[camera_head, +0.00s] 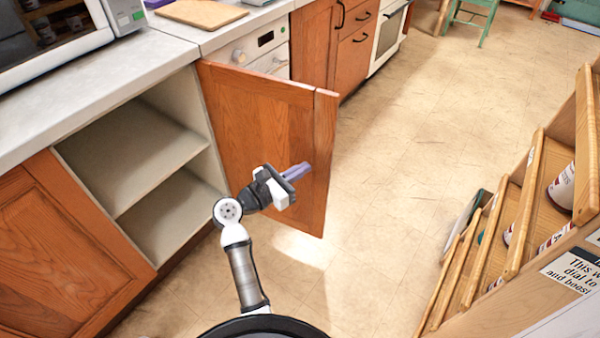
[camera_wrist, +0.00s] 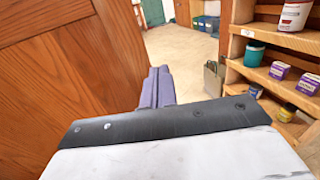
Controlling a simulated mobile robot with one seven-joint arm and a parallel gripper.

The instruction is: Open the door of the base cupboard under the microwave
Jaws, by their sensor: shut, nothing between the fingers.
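The base cupboard door (camera_head: 258,125) stands wide open, swung out to the right of its opening, with its inner face toward the cupboard. The cupboard interior (camera_head: 150,150) shows a pale shelf and is empty where I can see it. The microwave (camera_head: 60,35) sits on the counter above. My gripper (camera_head: 300,170) is shut and empty, in front of the inner face of the door near its free edge. In the wrist view the door (camera_wrist: 70,80) fills the left side, and the shut fingers (camera_wrist: 157,88) point past its edge. I cannot tell whether they touch it.
A wooden shelf rack (camera_head: 515,215) with cans stands at the right. Clear floor (camera_head: 400,130) lies between the rack and the door. A closed cupboard door (camera_head: 60,250) is at the left. A white appliance (camera_head: 262,50) stands behind the open door.

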